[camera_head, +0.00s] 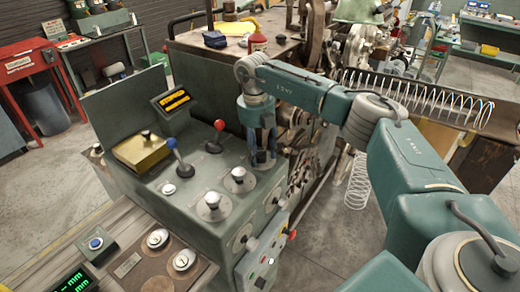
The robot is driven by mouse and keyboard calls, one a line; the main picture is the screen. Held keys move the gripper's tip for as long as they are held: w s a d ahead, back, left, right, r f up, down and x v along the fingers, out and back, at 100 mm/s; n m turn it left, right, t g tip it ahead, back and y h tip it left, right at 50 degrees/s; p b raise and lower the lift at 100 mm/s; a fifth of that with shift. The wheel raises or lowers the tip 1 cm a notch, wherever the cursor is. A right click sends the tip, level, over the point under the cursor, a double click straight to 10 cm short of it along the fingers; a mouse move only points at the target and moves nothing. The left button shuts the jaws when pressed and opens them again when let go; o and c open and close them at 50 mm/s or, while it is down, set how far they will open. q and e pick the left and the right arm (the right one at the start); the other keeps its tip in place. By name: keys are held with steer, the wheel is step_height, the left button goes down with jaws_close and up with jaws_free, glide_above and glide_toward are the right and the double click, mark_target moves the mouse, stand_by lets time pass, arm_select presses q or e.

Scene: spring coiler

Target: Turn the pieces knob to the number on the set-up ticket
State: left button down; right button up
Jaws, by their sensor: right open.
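My right gripper (263,157) points down over the right back part of the green control console (130,102). It is open, and its fingers are at or just above the console top, close to the back knob; I cannot tell whether they touch anything. More round knobs sit on the console's side face, such as a side knob (248,242). The labels are too small to read, so I cannot tell which is the pieces knob. I cannot make out the set-up ticket. My left gripper is out of view.
A blue-topped lever (179,160) and a red-topped lever (217,136) rise from the console. A brass box (143,152) and a yellow-lit display (171,101) stand at its left. A coiled spring (430,98) lies in a trough at the right. Floor shows at the left.

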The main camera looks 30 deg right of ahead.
steer(key=shift+s, duration=0.1)
steer(key=c, duration=1.1)
steer(key=shift+m, duration=0.3)
steer(key=shift+c, duration=0.2)
steer(key=m, duration=0.3)
steer(key=shift+d+r+m, duration=0.1)
steer(key=shift+m, duration=0.3)
steer(key=shift+w+m+p, duration=0.2)
steer(key=shift+m+p, duration=0.3)
steer(key=shift+m, duration=1.7)
steer(key=shift+d, duration=0.1)
